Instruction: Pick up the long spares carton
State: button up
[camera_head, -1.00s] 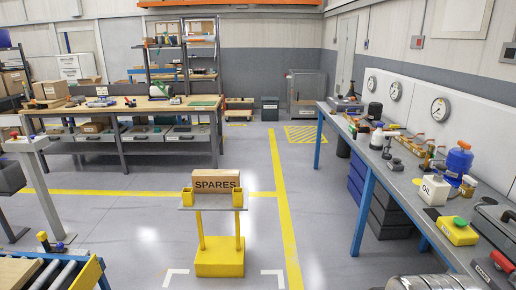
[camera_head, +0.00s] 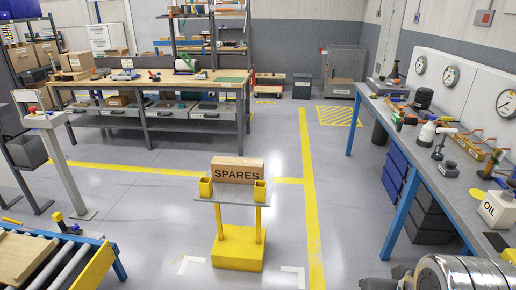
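The long spares carton (camera_head: 237,170) is a brown box with "SPARES" printed on its front. It lies lengthwise across the grey top (camera_head: 232,199) of a small yellow stand (camera_head: 237,247), in the middle of the head view. Two yellow posts or cups (camera_head: 205,187) stand at the left and right front of that top, in front of the carton's ends. Nothing touches the carton from above. A shiny ribbed metal part at the lower right appears to be mine. My gripper's fingers are not visible.
A long workbench (camera_head: 150,84) stands behind at left. A roller conveyor (camera_head: 55,262) is at lower left. Grey floor around the stand is clear, with yellow lines.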

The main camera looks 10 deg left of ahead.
aim_at(224, 169)
jog(key=i, duration=1.95)
jog(key=u, duration=2.7)
